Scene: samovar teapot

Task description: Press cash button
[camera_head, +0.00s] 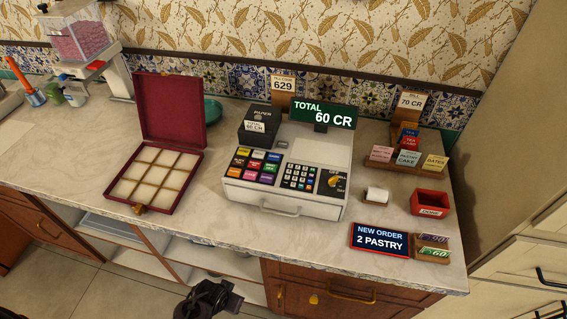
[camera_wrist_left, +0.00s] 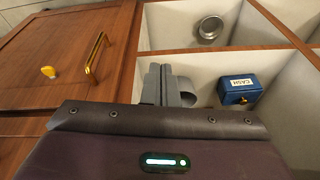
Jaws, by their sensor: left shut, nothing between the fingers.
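The cash register (camera_head: 322,148) stands on the counter, its green display (camera_head: 323,114) reading "TOTAL 60 CR". Its sloped front has several coloured keys (camera_head: 254,166) at left, a number keypad (camera_head: 299,177) and a yellow knob (camera_head: 334,181) at right. The key labels are too small to read, so I cannot tell which is the cash button. My left gripper (camera_head: 210,294) is low in front of the shelves, below the counter edge and well apart from the register. In the left wrist view its fingers (camera_wrist_left: 166,84) are shut and empty. My right gripper is not in view.
An open red box (camera_head: 171,118) stands left of the register. A "NEW ORDER 2 PASTRY" screen (camera_head: 380,239), a paper roll (camera_head: 377,195) and a red tray (camera_head: 430,203) stand right. The counter edge overhangs open shelves holding a blue "CASH" box (camera_wrist_left: 240,90).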

